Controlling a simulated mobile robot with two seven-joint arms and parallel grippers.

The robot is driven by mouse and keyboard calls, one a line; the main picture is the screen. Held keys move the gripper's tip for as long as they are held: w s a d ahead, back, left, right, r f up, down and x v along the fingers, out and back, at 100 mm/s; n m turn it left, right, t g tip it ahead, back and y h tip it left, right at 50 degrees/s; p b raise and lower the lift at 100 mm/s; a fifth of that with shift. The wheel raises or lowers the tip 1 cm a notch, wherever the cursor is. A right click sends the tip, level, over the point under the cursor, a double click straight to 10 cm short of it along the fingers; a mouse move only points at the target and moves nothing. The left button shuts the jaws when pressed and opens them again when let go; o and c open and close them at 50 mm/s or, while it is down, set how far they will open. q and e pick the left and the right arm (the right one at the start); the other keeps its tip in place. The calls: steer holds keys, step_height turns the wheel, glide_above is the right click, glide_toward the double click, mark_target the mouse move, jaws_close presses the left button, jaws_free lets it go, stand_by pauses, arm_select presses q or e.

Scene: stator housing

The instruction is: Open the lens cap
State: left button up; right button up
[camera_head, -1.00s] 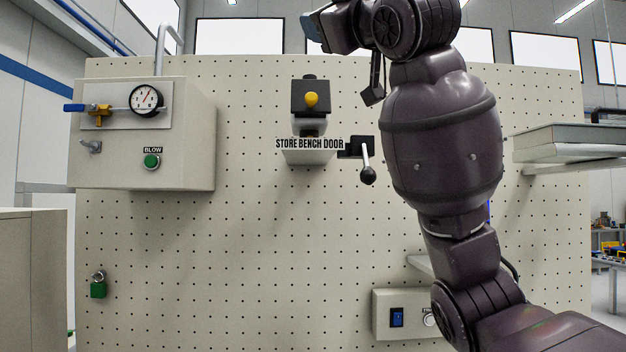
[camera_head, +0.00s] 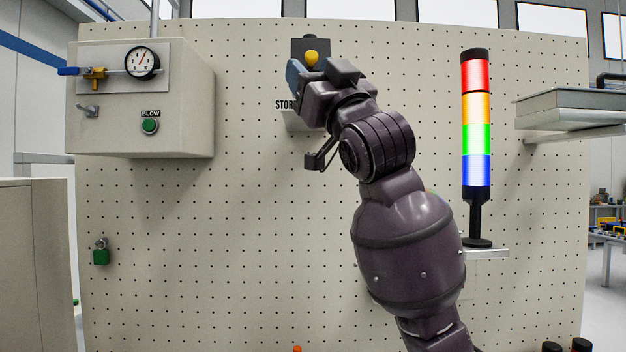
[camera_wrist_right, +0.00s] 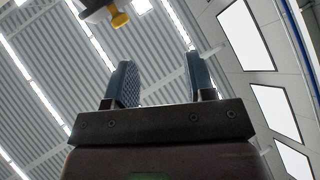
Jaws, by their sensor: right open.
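A black block (camera_head: 298,46) with a round yellow knob (camera_head: 311,57) is mounted on the pegboard, above a partly covered sign. I cannot tell for sure whether this is the lens cap. My right gripper (camera_head: 318,72) is just below and in front of the knob, hiding the lower part of the fixture and most of the sign. In the right wrist view, its two fingers (camera_wrist_right: 158,68) are apart with nothing between them. The yellow knob (camera_wrist_right: 119,19) shows there at the top, above and left of the fingers, apart from them. My left gripper is not in view.
A control box (camera_head: 145,100) with a gauge and a green button (camera_head: 150,126) hangs at the left. A lit signal tower (camera_head: 476,140) stands on a small shelf at the right. A green padlock (camera_head: 101,256) hangs low left. The pegboard between them is mostly clear.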

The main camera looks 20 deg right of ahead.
steer(key=w+f+m+h, duration=0.1)
steer(key=w+f, duration=0.1)
steer(key=f, duration=0.5)
steer(key=w+d+f+m+g+h+b, duration=0.1)
steer(key=w+f+m+h, duration=0.1)
steer(key=f, duration=0.6)
steer(key=shift+w+d+f, duration=0.2)
steer(key=shift+w+d, duration=0.1)
steer(key=shift+w, duration=0.5)
